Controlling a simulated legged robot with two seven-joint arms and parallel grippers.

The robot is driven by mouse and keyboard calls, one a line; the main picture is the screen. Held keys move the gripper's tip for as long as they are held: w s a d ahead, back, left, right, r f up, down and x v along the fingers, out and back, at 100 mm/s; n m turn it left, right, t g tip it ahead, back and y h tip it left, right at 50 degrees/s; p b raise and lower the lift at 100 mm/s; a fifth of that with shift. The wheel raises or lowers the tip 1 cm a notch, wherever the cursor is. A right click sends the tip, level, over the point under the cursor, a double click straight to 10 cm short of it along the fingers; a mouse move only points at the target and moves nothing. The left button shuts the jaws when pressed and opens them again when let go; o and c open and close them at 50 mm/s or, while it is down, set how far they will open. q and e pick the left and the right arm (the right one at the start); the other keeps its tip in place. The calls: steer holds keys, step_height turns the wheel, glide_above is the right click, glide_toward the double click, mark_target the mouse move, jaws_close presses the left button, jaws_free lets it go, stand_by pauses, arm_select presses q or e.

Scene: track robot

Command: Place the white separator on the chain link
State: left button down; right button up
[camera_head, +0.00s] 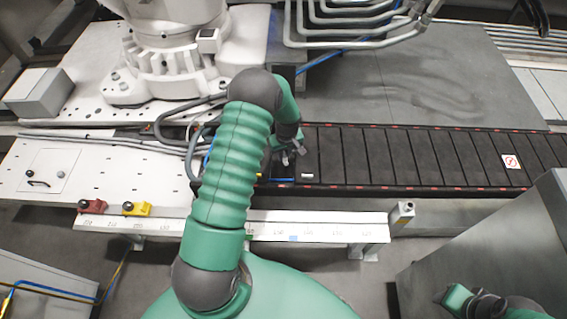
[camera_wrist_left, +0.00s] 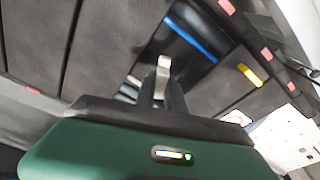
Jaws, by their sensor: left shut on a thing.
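The black chain (camera_head: 400,158) runs across the head view, its links forming dark panels with red marks at the edges. My left gripper (camera_head: 292,154) is over the open part of the chain at the left. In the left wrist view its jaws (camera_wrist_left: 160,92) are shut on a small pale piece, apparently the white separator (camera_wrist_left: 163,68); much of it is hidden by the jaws. An open chain link (camera_wrist_left: 185,48) with a blue strip lies just beyond. A small whitish piece (camera_head: 307,176) shows at the chain's near edge. My right gripper (camera_head: 475,301) is at the lower right, away from the chain.
A white robot base (camera_head: 160,60) and grey pipes (camera_head: 350,20) stand behind the chain. A white ruled rail (camera_head: 320,229) runs in front. A grey cabinet (camera_head: 500,240) stands at the right.

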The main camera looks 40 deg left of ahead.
arm_select(q)
steer(key=f, duration=0.2)
steer(key=f+b, duration=0.1)
steer(key=shift+a+f, duration=0.25)
steer(key=shift+f, duration=0.05)
steer(key=shift+a+f, duration=0.15)
steer(key=shift+f, duration=0.05)
steer(key=shift+a, duration=0.1)
steer(key=shift+f, duration=0.1)
steer(key=c, duration=1.5)
jaws_free()
steer(key=shift+d, duration=0.25)
steer(key=shift+o, duration=0.3)
arm_select(e)
steer(key=shift+a+f, duration=0.3)
steer(key=shift+f, duration=0.3)
arm_select(q)
steer(key=shift+a, duration=0.1)
arm_select(e)
steer(key=shift+a, duration=0.1)
